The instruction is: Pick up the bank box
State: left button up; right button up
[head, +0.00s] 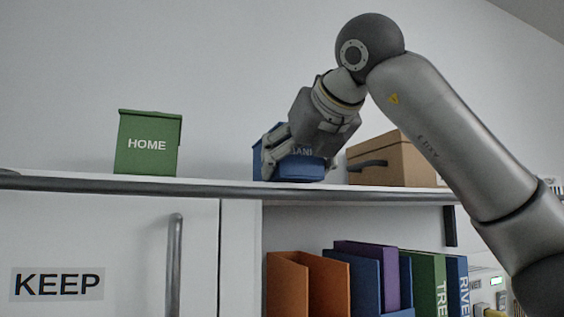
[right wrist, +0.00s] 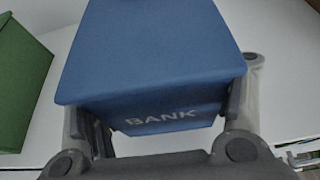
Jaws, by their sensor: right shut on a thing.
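The bank box (head: 288,168) is a blue lidded box on the white shelf top in the head view, partly hidden by my right gripper (head: 296,160). In the right wrist view, the blue box (right wrist: 150,60) shows its lid and the white word BANK on its front. The fingers of my right gripper (right wrist: 165,122) are on both sides of the box and shut on it. In the head view the box appears to be at the shelf surface; I cannot tell if it is lifted. My left gripper is not in view.
A green HOME box (head: 148,145) stands to the left on the shelf top (head: 215,182). A brown box (head: 395,160) with a dark handle stands close on the right. Binders (head: 365,270) fill the compartment below. A KEEP door (head: 110,250) is at lower left.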

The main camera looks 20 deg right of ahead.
jog(key=shift+s+r+p, duration=0.1)
jog(key=shift+r+p, duration=0.6)
jog(key=shift+r, duration=0.4)
jog(key=shift+s+f+b, duration=0.15)
jog(key=shift+s+b, duration=0.25)
jog(key=shift+s, duration=0.15)
jog(key=s+a+b, duration=0.1)
jog(key=s+b, duration=0.3)
jog(key=s, duration=1.5)
jog(key=shift+w+a, duration=0.1)
jog(key=shift+w, duration=0.05)
